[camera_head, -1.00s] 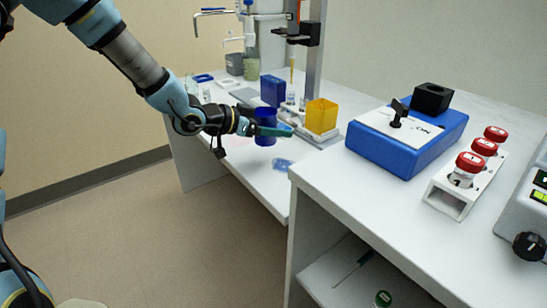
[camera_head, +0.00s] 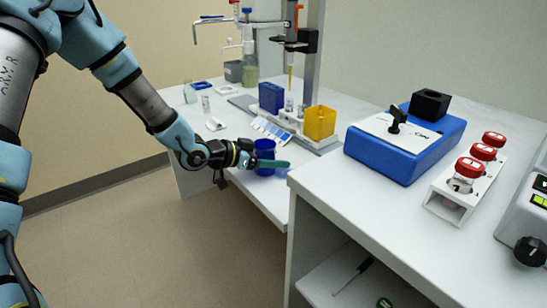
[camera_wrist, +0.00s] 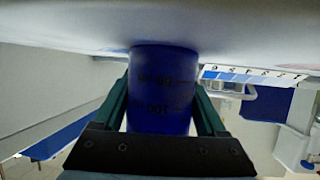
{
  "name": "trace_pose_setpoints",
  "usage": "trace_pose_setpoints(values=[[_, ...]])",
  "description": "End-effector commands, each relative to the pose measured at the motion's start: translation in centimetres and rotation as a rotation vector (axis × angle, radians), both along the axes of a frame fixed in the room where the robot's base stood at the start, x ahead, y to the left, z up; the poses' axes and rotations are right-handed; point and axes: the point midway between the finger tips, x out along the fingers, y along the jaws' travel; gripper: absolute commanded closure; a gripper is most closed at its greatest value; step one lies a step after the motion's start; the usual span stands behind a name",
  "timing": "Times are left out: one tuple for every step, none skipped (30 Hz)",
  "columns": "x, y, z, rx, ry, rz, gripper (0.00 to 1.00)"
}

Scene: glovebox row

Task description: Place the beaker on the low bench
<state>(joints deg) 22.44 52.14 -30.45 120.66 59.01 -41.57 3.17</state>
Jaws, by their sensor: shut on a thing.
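The blue beaker (camera_head: 264,152) is upright over the front edge area of the low bench (camera_head: 232,119), left of the taller counter. My gripper (camera_head: 268,164) is shut around its sides. In the wrist view the beaker (camera_wrist: 162,92) sits between both fingers, with its dark printed markings upside down. Its base is at or very close to the white bench surface (camera_wrist: 70,28); I cannot tell whether it touches. A blue patch shows on the bench just right of the beaker.
A yellow box (camera_head: 320,122), a blue box (camera_head: 271,97) and a strip of blue colour patches (camera_head: 270,129) are behind the beaker. The taller counter (camera_head: 330,185), bearing a blue device (camera_head: 405,145) and a red-capped vial rack (camera_head: 465,185), stands close on the right.

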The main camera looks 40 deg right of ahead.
Motion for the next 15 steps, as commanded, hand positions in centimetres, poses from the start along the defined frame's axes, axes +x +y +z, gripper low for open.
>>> trace_pose_setpoints(values=[[0.0,0.0,-0.07,0.0,0.0,0.0,0.23],[0.0,0.0,-0.04,0.0,0.0,0.0,0.19],[0.0,0.0,-0.04,0.0,0.0,0.0,0.15],[0.0,0.0,-0.04,0.0,0.0,0.0,0.11],[0.0,0.0,-0.04,0.0,0.0,0.0,0.08],[0.0,0.0,-0.04,0.0,0.0,0.0,0.04],[0.0,0.0,-0.04,0.0,0.0,0.0,0.0],[0.0,-0.01,-0.04,0.0,0.0,0.0,0.0],[0.0,0.0,-0.03,0.0,0.0,0.0,0.0],[0.0,0.0,-0.03,0.0,0.0,0.0,0.0],[0.0,0.0,-0.03,0.0,0.0,0.0,0.0],[0.0,0.0,-0.03,0.0,0.0,0.0,0.0],[0.0,0.0,-0.02,0.0,0.0,0.0,0.0],[0.0,0.0,0.02,0.0,0.0,0.0,0.0],[0.0,-0.01,0.17,0.0,0.0,0.0,0.0]])
